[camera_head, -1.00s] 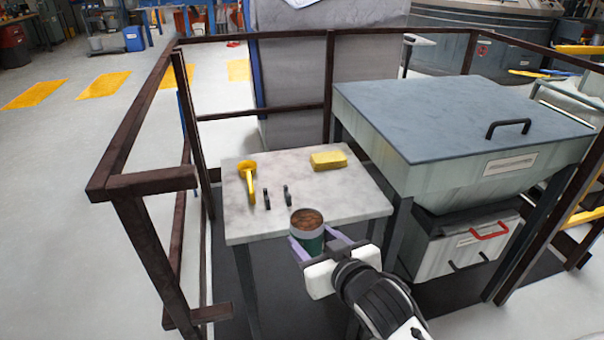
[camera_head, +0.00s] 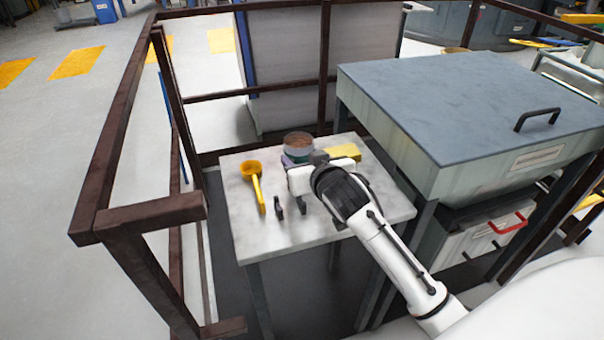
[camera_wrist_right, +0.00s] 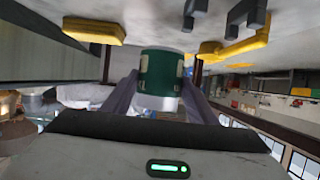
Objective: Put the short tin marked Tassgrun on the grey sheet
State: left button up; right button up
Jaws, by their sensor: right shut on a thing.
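The tin (camera_head: 298,142) is round, with a pale rim and brown contents on top. Its side shows dark green in the right wrist view (camera_wrist_right: 160,75), where no name can be read. My right gripper (camera_head: 299,160) is shut on the tin, a purple finger on each side of it. The tin is over the back part of the pale marbled table (camera_head: 245,225); I cannot tell whether it touches the top. I cannot pick out a separate grey sheet with certainty. My left gripper is not in view.
A yellow scoop (camera_head: 256,183) lies left of the tin and a yellow block (camera_head: 344,152) right of it. Black clips (camera_head: 279,207) stand on the table. A hopper with a blue-grey lid (camera_head: 470,95) is at right. Brown rails (camera_head: 120,130) enclose the area.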

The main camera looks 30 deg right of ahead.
jog(key=shift+f+b, duration=0.3)
jog(key=shift+f, duration=2.15)
jog(key=o, duration=0.9)
